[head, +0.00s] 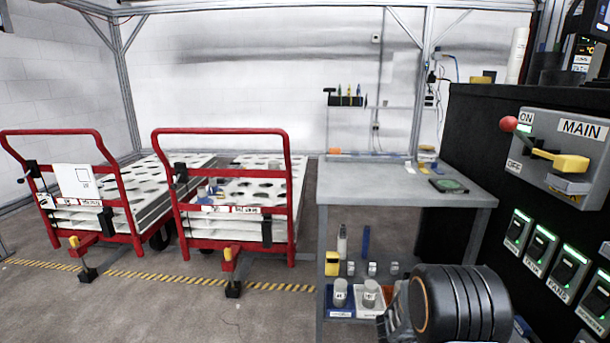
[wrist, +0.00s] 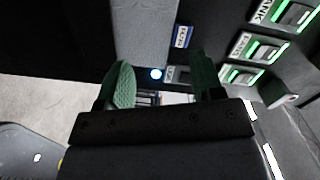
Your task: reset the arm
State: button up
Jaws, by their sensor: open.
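My gripper (wrist: 160,85) shows in the wrist view with two green fingers spread apart. Nothing is held between them. Beyond the fingers is a dark panel with a grey strip, a small blue-white light (wrist: 156,74) and a blue label (wrist: 182,37). In the head view my arm shows as a dark, ribbed rounded part at the lower right, in front of the black cabinet; the fingers cannot be made out there.
A black cabinet (head: 472,120) on the right carries a MAIN switch box (head: 590,150) with a red-knobbed lever and several green-lit switches (head: 543,245). A grey workbench (head: 380,184) stands in the middle. Two red carts (head: 222,132) stand left.

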jog(key=w+a+r+n+t+y+p, duration=0.35)
jog(key=r+n+p, duration=0.2)
jog(key=r, duration=0.25)
jog(key=w+a+r+n+t+y+p, duration=0.35)
jog(key=a+r+p, duration=0.2)
jog(key=r, duration=0.35)
jog(key=w+a+r+n+t+y+p, duration=0.35)
jog(key=r+n+t+y+p, duration=0.2)
jog(key=r, duration=0.25)
jog(key=s+a+r+n+g+y+p, duration=0.4)
jog(key=s+a+r+n+y+p, duration=0.3)
jog(key=s+a+r+n+p, duration=0.55)
jog(key=s+d+r+n+g+h+p, duration=0.1)
jog(key=s+d+r+n+g+p, duration=0.1)
jog(key=s+r+n+g+p, duration=0.2)
jog(key=s+r+n+p, duration=0.1)
jog(key=s+r+p, duration=0.2)
jog(key=s, duration=0.3)
jog(key=shift+d+r+n+h+p, duration=0.3)
jog(key=shift+d+r+h+p, duration=0.05)
jog(key=shift+d, duration=0.05)
jog(key=shift+s+d+g, duration=0.2)
jog(key=shift+s+g, duration=0.15)
jog(key=shift+g, duration=0.1)
jog(key=shift+c, duration=0.2)
